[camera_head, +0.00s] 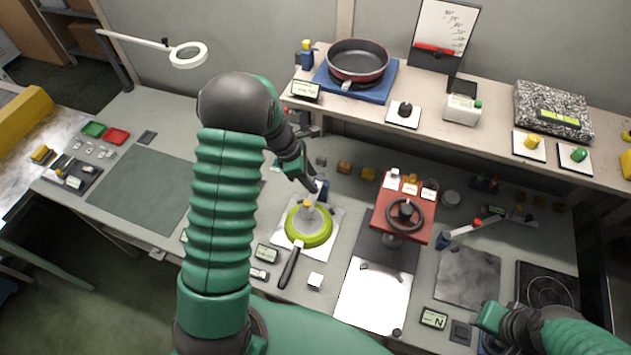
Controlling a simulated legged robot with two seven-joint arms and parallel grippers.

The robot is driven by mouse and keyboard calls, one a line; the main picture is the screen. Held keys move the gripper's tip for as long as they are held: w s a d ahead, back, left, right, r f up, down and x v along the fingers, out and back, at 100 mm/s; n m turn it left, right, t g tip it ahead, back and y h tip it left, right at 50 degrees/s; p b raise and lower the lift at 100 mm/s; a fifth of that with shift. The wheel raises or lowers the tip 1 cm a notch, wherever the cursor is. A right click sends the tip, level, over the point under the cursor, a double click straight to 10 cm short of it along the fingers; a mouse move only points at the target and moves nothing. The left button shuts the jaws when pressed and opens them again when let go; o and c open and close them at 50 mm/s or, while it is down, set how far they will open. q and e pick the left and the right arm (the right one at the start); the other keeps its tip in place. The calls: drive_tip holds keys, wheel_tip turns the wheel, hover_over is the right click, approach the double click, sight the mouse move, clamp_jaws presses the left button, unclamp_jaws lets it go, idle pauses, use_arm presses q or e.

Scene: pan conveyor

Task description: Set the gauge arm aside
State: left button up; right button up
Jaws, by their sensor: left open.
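A green-rimmed pan (309,238) with a black handle lies on a white plate (336,222). A small grey piece with a yellow top (307,208) stands over the pan's middle. A blue upright part (323,191) is just behind it; I cannot tell whether these two form the gauge arm. My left gripper (312,186) is open, just above and behind the pan, close to these parts; contact is unclear. A slim grey arm (490,221) with a blue end and a red spot lies at the right. My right gripper (488,342) is low at the right, its fingers mostly hidden.
A red stand with a black handwheel (405,214) is right of the pan. The back shelf (485,115) carries a dark pan (358,62) and other items. A green-grey mat (138,196) at left is bare.

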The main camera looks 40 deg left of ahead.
use_arm(q)
drive_tip(key=f, duration=0.1)
drive_tip(key=a+f, duration=0.1)
drive_tip(key=f, duration=0.1)
drive_tip(key=shift+d, duration=0.5)
drive_tip(key=shift+w+d, duration=0.2)
drive_tip(key=shift+d, duration=0.2)
drive_tip(key=c, duration=0.5)
drive_tip(key=shift+c, duration=1.2)
clamp_jaws()
drive_tip(key=shift+s+a, duration=0.1)
drive_tip(key=shift+a, duration=0.3)
use_arm(e)
drive_tip(key=shift+s+a+r, duration=0.2)
drive_tip(key=shift+a+r, duration=0.15)
drive_tip(key=shift+a, duration=0.1)
use_arm(q)
drive_tip(key=shift+d, duration=0.1)
use_arm(e)
drive_tip(key=shift+d, duration=0.2)
